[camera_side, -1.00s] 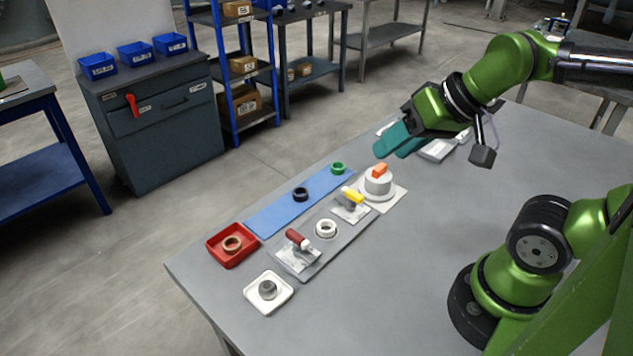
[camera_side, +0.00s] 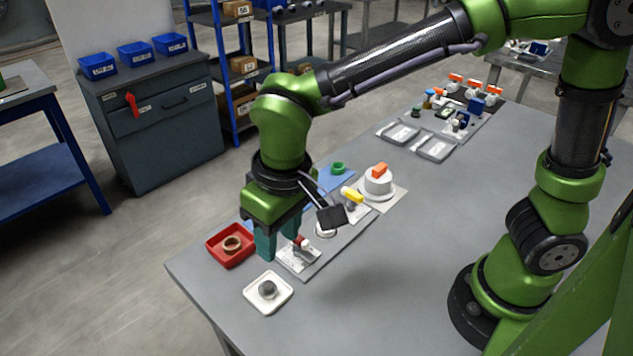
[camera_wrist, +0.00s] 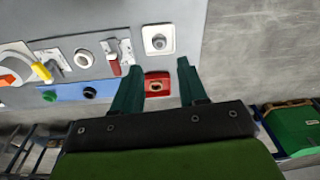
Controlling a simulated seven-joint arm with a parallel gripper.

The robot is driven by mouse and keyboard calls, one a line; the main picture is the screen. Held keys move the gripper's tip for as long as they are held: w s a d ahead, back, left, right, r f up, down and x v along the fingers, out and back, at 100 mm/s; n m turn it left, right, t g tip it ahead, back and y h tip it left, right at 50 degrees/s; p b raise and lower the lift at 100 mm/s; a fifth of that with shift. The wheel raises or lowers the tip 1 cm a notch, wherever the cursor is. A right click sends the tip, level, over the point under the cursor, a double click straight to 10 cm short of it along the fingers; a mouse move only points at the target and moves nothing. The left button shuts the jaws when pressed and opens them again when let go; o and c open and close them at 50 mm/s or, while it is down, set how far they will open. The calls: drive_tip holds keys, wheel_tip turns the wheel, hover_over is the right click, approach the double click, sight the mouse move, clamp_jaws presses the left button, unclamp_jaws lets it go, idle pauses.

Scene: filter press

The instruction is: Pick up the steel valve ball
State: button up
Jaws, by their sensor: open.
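The steel valve ball (camera_side: 268,288) is a grey round piece in a small white square tray (camera_side: 251,293) near the table's front left corner. It also shows in the wrist view (camera_wrist: 158,41), at the top centre, beyond my fingertips. My gripper (camera_side: 278,246) is open, with its teal fingers pointing down. In the side view it hangs above the table behind the white tray, near the red tray. In the wrist view the gripper (camera_wrist: 155,64) has nothing between its fingers, and the ball lies ahead of the gap. The ball is not touched.
A red tray (camera_side: 218,259) with a tan ring stands close to my gripper. A grey plate with a red-handled valve (camera_side: 301,241), a white ring and a yellow-handled valve (camera_side: 352,194) lies to the right. Bare table lies right of the white tray.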

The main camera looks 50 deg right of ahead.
drive_tip(key=w+a, duration=0.1)
drive_tip(key=m, duration=0.1)
hover_over(267, 286)
drive_tip(key=s, duration=0.1)
drive_tip(key=shift+h, duration=0.3)
drive_tip(key=f, duration=1.1)
drive_tip(key=shift+s, duration=0.2)
drive_tip(key=f, duration=0.2)
drive_tip(key=w+f, duration=0.1)
drive_tip(key=f, duration=0.2)
drive_tip(key=shift+w, duration=0.15)
drive_tip(key=c, duration=0.6)
drive_tip(key=shift+c, duration=0.3)
drive_tip(key=shift+r, duration=0.1)
